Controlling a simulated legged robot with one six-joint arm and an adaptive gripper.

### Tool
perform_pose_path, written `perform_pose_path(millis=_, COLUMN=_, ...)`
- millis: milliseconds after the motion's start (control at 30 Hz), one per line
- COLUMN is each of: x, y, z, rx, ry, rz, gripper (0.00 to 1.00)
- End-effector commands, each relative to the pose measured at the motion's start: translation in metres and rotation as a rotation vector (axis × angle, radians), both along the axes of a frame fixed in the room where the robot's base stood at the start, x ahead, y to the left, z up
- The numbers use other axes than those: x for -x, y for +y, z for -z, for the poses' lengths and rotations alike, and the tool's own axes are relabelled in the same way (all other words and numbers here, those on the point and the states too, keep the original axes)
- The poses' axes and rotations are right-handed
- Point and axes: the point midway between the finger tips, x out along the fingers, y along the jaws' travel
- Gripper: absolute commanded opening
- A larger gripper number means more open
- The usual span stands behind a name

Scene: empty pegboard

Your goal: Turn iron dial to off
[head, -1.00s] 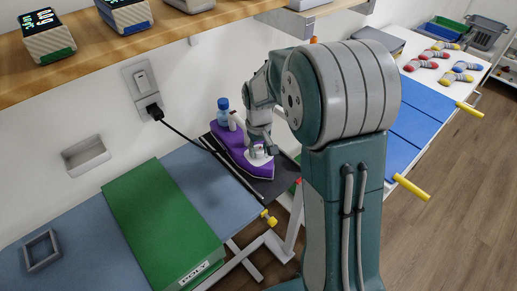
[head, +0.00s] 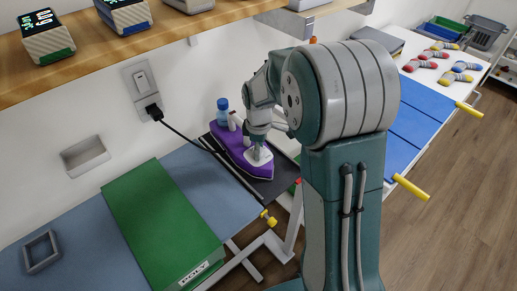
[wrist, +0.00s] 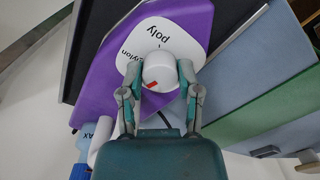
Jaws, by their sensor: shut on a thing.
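The purple iron (head: 255,168) lies on the dark rest of the board in the head view. It also fills the middle of the wrist view (wrist: 198,30). On top is a white dial plate (wrist: 165,31) with the words "poly" and, partly cut off, "nylon". The round white dial (wrist: 160,68) has a red mark (wrist: 152,86) on its side toward my gripper, at the lower left of the knob. My gripper (wrist: 160,74) is shut on the dial, one finger on each side. No "off" label can be made out; my gripper hides part of the plate.
A blue-capped bottle (head: 222,111) stands behind the iron. A black cord (head: 185,135) runs from the wall outlet (head: 142,88) toward the iron. A green box (head: 160,225) lies on the blue board at the left. A wooden shelf (head: 90,55) overhangs the back.

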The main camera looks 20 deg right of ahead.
Motion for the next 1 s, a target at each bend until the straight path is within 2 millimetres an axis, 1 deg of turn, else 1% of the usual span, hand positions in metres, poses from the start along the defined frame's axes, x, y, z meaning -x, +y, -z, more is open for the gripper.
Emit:
perform_pose_path(millis=200, x=-0.0008, y=0.0002, z=0.0001, rx=0.0, ry=-0.002, rz=-0.143, gripper=0.0)
perform_pose_path(millis=433, x=-0.0009, y=0.0002, z=0.0001, rx=0.0, ry=-0.002, rz=-0.232, gripper=0.0)
perform_pose_path(millis=667, x=-0.001, y=0.0002, z=0.0001, rx=0.0, ry=-0.002, rz=-0.265, gripper=0.0)
perform_pose_path(millis=1000, x=-0.0009, y=0.0002, z=0.0001, rx=-0.001, ry=-0.001, rz=-0.266, gripper=0.0)
